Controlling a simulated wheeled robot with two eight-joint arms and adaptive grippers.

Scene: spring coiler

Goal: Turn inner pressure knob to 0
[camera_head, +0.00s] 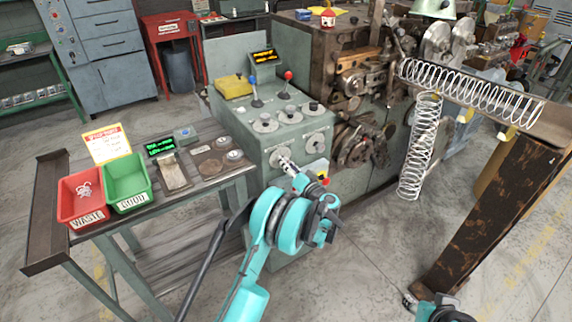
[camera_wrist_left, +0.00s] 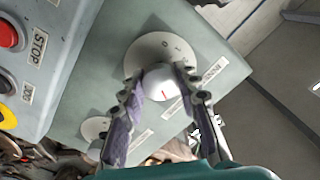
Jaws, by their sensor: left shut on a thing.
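The inner pressure knob (camera_wrist_left: 160,82) is a round white knob with a red line, on a pale dial plate (camera_wrist_left: 140,52). Marks 0 and 1 show on the plate; part of a label (camera_wrist_left: 212,72) beside it is covered. My left gripper (camera_wrist_left: 160,74) has a finger on each side of the knob and is shut on it.
A second dial (camera_head: 316,142) is right of the gripped one on the cabinet (camera_head: 250,140). A yellow and red button box (camera_head: 317,170) is close below. A bench (camera_head: 45,240) with red and green bins stands left.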

